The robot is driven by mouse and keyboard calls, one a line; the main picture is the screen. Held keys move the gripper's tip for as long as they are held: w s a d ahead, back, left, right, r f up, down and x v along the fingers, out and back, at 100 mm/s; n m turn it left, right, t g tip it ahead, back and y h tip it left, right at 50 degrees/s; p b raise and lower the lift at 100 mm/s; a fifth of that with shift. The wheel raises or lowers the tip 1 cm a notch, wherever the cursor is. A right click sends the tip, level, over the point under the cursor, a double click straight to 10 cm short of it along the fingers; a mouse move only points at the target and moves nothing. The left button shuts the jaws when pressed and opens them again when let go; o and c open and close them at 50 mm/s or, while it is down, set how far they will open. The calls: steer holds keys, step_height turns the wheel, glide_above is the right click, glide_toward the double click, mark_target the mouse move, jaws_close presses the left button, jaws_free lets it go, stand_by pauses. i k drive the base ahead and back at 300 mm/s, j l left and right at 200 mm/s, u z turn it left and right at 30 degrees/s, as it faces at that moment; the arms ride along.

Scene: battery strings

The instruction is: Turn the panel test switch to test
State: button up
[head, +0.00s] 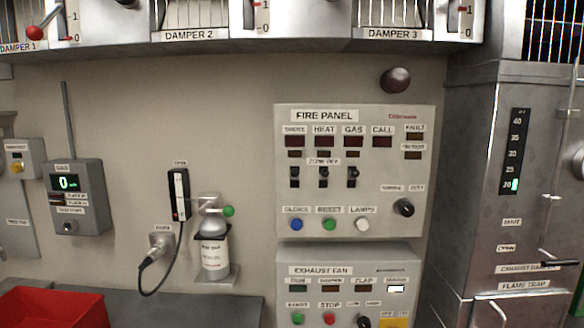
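The fire panel (354,118) is a light grey box on the wall, right of centre in the head view. Its test switch (404,207) is a round black knob at the panel's lower right. Two small labels sit above the knob, one to its upper left and one to its upper right; the left seems to read NORMAL and the right TEST. The knob has a pale mark, but it is too small to tell which label it points to. My gripper is not in view.
Below is the exhaust fan panel (345,283). Left of the fire panel are a gas bottle (214,250), a gas meter (75,195) and a red bin (50,308). A metal duct (480,180) stands close on the right. Dampers line the top. Nothing blocks the knob.

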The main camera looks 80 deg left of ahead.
mark_target(406, 209)
steer(key=u, duration=1.75)
